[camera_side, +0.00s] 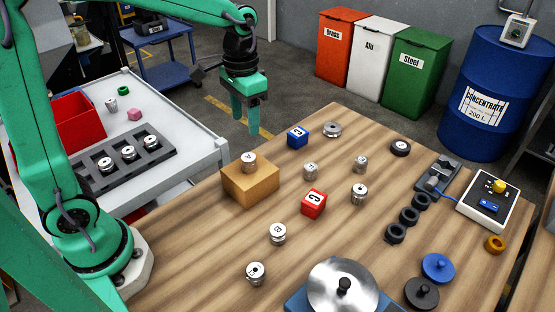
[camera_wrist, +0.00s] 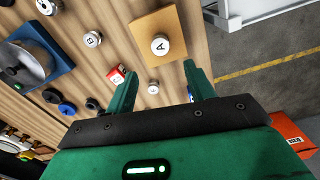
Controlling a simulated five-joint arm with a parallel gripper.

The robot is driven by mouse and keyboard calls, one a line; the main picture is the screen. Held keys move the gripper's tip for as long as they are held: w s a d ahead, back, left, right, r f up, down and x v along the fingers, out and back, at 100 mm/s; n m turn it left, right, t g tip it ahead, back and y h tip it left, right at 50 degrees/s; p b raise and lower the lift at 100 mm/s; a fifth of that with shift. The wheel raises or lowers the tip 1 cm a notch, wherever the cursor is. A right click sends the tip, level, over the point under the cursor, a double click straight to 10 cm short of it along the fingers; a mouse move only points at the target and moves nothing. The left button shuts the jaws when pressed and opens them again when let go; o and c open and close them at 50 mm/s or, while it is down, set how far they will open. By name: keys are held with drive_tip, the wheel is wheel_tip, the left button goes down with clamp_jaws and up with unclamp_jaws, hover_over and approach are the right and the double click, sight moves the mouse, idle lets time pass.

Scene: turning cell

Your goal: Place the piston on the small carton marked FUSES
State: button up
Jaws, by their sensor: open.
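A brown carton (camera_side: 250,188) stands at the left edge of the wooden table; no FUSES lettering is readable on it. A small silver cylinder marked A (camera_side: 249,161) stands upright on its top. In the wrist view the carton (camera_wrist: 178,23) and cylinder A (camera_wrist: 160,45) lie ahead of my fingers. My gripper (camera_side: 246,126) is open and empty, pointing down, above and apart from the carton. Other silver parts stand on the table, one marked B (camera_side: 278,233), one nearer the front (camera_side: 256,273) and a grooved one (camera_side: 359,194). I cannot tell which is the piston.
A red block (camera_side: 314,203) and a blue block (camera_side: 298,137) stand mid-table. A round metal plate on a blue base (camera_side: 343,290) is at the front. Black rings (camera_side: 409,215) and a button box (camera_side: 488,200) are at right. A dark tray (camera_side: 128,158) holds several metal parts.

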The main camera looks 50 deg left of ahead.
idle(0.4)
drive_tip(key=s+a+r+n+t, duration=0.1)
drive_tip(key=s+r+t, duration=0.1)
drive_tip(key=s, duration=0.5)
drive_tip(key=s+a+r+t, duration=0.1)
drive_tip(key=s+r+t, duration=0.1)
drive_tip(key=s, duration=0.5)
drive_tip(key=shift+s+a+r+n+t, duration=0.3)
drive_tip(key=shift+r+n+t, duration=0.1)
drive_tip(key=shift+t, duration=0.4)
